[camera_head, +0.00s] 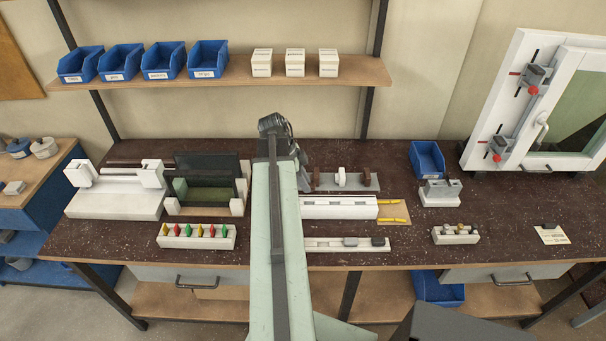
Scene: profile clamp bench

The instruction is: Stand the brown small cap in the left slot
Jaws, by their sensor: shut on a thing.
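A long grey rack (356,187) stands on the dark bench just right of my arm. A white cap (341,175) stands upright at its middle and a brown cap (371,179) near its right end. Another brown piece (316,178), which looks like the brown small cap, shows at the rack's left part, right beside my gripper (304,174). My gripper points down and is shut on this piece, as far as I can tell. Its fingertips are mostly hidden by my arm and too small to make out. I cannot tell whether the cap touches the rack or sits in the left slot.
A white profile block (338,207) and a low white strip (347,244) lie in front of the rack. A white clamp fixture (115,200) and a row of coloured pegs (197,236) are at left. A blue bin (427,159) stands at right. A shelf (225,78) hangs behind.

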